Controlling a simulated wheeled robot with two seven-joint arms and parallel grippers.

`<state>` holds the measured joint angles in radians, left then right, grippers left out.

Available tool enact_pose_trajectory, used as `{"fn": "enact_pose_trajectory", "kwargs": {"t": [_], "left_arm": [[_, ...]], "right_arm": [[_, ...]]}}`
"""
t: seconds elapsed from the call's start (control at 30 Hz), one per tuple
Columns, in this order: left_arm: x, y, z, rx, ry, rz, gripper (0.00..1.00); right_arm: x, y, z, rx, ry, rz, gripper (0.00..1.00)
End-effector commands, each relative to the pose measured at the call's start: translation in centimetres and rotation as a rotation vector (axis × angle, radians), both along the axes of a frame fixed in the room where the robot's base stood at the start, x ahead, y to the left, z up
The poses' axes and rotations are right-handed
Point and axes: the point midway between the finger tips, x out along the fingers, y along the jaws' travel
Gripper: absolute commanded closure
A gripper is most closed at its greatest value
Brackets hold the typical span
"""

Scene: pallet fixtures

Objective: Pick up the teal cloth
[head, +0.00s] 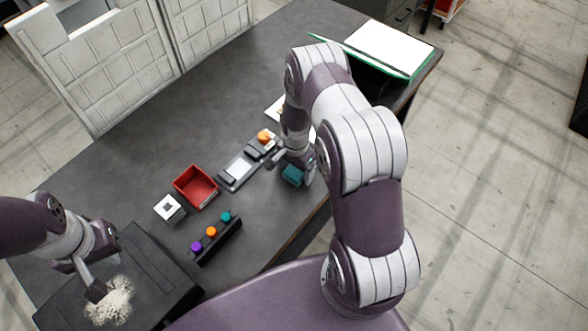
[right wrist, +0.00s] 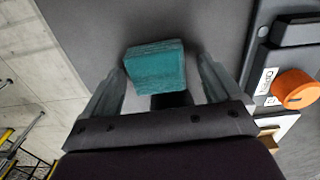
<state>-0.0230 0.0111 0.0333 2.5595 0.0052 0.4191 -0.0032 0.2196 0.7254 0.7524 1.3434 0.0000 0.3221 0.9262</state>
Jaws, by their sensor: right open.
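The teal cloth (head: 292,174) is a folded, block-like bundle on the dark table near its front edge. In the right wrist view the cloth (right wrist: 155,66) lies ahead of and between the two fingers. My right gripper (right wrist: 160,85) is open, with a gap on each side of the cloth, and holds nothing. In the head view my right gripper (head: 291,170) is right at the cloth and partly hides it. My left gripper (head: 99,280) is at the far left, over a pale granular heap; its fingers are not clear enough to judge.
A device with an orange knob (right wrist: 295,89) stands right of my right gripper in the wrist view. On the table are a red bin (head: 196,187), a white block (head: 170,208), a rack with coloured knobs (head: 213,240) and a green-edged board (head: 380,50). The back middle is clear.

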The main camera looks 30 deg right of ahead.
Motion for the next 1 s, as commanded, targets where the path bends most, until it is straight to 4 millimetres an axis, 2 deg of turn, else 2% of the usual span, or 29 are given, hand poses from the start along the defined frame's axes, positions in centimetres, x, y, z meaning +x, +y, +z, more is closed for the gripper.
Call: {"fn": "enact_pose_trajectory", "kwargs": {"t": [0.17, 0.2, 0.37, 0.4, 0.77, 0.87, 1.0], "left_arm": [[0.0, 0.0, 0.0, 0.000, 0.001, 0.000, 1.00], [0.0, 0.0, -0.1, 0.000, 0.001, 0.000, 1.00], [0.0, 0.0, -0.1, 0.000, 0.001, 0.000, 1.00], [0.0, 0.0, -0.1, 0.000, 0.001, 0.000, 1.00], [0.0, 0.0, -0.4, 0.000, 0.000, 0.000, 1.00], [0.0, 0.0, -1.1, 0.000, 0.000, 0.000, 1.00], [0.0, 0.0, -2.2, 0.000, 0.001, 0.000, 1.00]], "right_arm": [[0.0, 0.0, -0.2, 0.000, -0.001, 0.000, 0.08], [0.0, 0.0, -0.1, 0.000, -0.001, 0.001, 0.12], [0.1, 0.0, -0.1, 0.000, -0.001, 0.001, 0.64], [0.0, 0.0, -0.1, 0.000, -0.001, 0.001, 0.69], [0.1, 0.0, 0.4, -0.001, -0.004, 0.001, 0.69], [0.2, 0.0, 1.5, -0.001, -0.005, 0.001, 0.69], [-0.2, -0.1, 4.0, -0.001, -0.005, 0.000, 0.69]]}}
